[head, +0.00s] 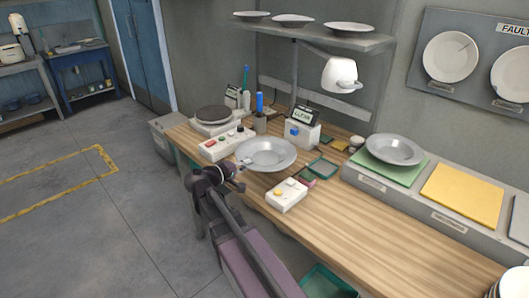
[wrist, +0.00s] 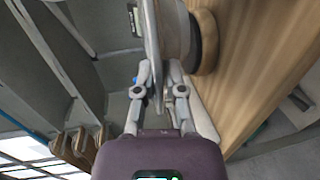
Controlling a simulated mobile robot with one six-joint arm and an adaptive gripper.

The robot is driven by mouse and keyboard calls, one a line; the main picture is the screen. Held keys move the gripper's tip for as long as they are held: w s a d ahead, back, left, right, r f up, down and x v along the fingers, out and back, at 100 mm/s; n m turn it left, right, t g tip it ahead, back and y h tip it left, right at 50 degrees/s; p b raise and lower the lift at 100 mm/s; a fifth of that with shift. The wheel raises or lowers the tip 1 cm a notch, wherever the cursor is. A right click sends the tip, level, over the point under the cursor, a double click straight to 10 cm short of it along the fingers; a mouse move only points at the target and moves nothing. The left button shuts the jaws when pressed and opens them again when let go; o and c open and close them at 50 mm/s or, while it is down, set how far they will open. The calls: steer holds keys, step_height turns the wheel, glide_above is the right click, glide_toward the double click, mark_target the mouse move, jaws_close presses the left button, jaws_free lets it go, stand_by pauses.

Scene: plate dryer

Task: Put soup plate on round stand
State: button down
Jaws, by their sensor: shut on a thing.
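A grey soup plate (head: 266,152) is held roughly level by its near-left rim in my gripper (head: 238,167), above the workbench. In the wrist view the plate (wrist: 152,50) shows edge-on between the fingertips of my gripper (wrist: 160,90), which are shut on its rim. A round stand with a dark grey disc top (head: 212,115) is on the bench behind and left of the plate, apart from it in the picture. A round grey body with a brown rim shows right of the plate in the wrist view; I cannot tell what it is.
A white button box (head: 286,195) is in front. Another grey plate (head: 395,149) lies on a green mat at right. A shelf (head: 320,39) with plates and a lamp (head: 340,75) hang above.

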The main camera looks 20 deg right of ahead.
mark_target(254, 141)
steer(key=w+d, duration=0.2)
steer(key=w, duration=0.2)
steer(key=w+d+f+b, duration=0.1)
steer(key=w+d, duration=0.2)
steer(key=w, duration=0.1)
steer(key=w+d, duration=0.3)
steer(key=w, duration=0.1)
steer(key=shift+f, duration=0.15)
steer(key=shift+w+d, duration=0.3)
steer(key=shift+w, duration=0.15)
steer(key=shift+w+d+f+b, duration=0.15)
steer(key=shift+f+b, duration=0.15)
steer(key=shift+b, duration=0.2)
steer(key=shift+f+b, duration=1.5)
steer(key=shift+f, duration=0.05)
steer(key=c, duration=0.7)
jaws_free()
steer(key=shift+f, duration=0.1)
steer(key=shift+r, duration=0.2)
